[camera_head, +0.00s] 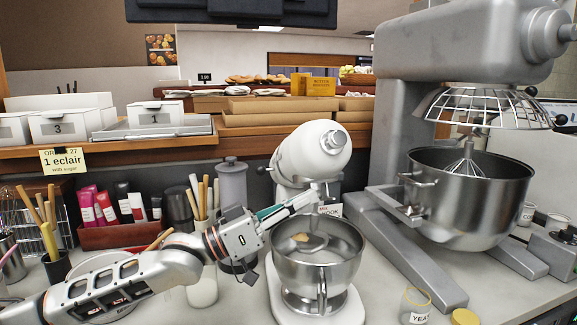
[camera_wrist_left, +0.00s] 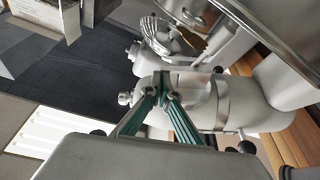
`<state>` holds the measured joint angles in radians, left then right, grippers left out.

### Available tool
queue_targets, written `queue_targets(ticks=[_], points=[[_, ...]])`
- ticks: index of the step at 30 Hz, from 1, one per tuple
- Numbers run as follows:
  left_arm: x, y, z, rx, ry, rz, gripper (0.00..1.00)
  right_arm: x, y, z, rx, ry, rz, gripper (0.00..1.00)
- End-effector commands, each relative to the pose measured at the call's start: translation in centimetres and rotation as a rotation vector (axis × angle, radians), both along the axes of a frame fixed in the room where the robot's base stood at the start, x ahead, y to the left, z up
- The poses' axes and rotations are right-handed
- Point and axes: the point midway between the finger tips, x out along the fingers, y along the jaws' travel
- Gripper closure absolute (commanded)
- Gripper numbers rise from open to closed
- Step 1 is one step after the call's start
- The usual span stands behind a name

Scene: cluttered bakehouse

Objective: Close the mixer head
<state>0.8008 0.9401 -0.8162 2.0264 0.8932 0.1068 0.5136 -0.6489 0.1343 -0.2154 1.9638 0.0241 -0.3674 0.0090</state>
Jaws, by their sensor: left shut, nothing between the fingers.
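The white stand mixer has its rounded head (camera_head: 312,150) above and behind its steel bowl (camera_head: 318,268). The head looks tilted up, with a gap over the bowl, and something pale lies in the bowl. My left gripper (camera_head: 308,198) reaches in from the left, shut and empty, its fingertips just below the head and above the bowl's back rim. In the left wrist view the shut teal fingers (camera_wrist_left: 160,78) overlap the mixer head with its silver band (camera_wrist_left: 222,100). I cannot tell whether they touch it. My right gripper is not in view.
A large grey floor-style mixer (camera_head: 400,120) with a steel bowl (camera_head: 470,200) stands close on the right.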

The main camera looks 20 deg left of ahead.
Motion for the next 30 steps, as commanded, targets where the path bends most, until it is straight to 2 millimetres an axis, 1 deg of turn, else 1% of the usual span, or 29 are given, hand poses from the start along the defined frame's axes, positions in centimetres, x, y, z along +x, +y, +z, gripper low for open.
queue_targets(ticks=[1, 4, 6, 12, 17, 30], points=[[0.0, -0.1, -2.1, 0.024, -0.022, 0.001, 1.0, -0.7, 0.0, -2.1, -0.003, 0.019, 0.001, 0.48], [-0.2, -0.3, -3.7, 0.065, -0.084, 0.001, 1.0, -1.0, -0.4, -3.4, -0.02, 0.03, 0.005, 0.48], [-0.3, -0.4, -4.6, 0.091, -0.124, 0.001, 1.0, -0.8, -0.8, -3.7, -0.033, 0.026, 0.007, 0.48], [-0.5, -0.4, -6.2, 0.148, -0.215, 0.001, 1.0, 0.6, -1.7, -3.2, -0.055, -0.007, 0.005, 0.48], [-0.6, -0.4, -6.7, 0.171, -0.261, 0.002, 1.0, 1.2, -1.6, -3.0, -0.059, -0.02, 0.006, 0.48], [-0.7, -0.4, -6.6, 0.183, -0.289, 0.002, 1.0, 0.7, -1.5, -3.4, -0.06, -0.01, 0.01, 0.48]])
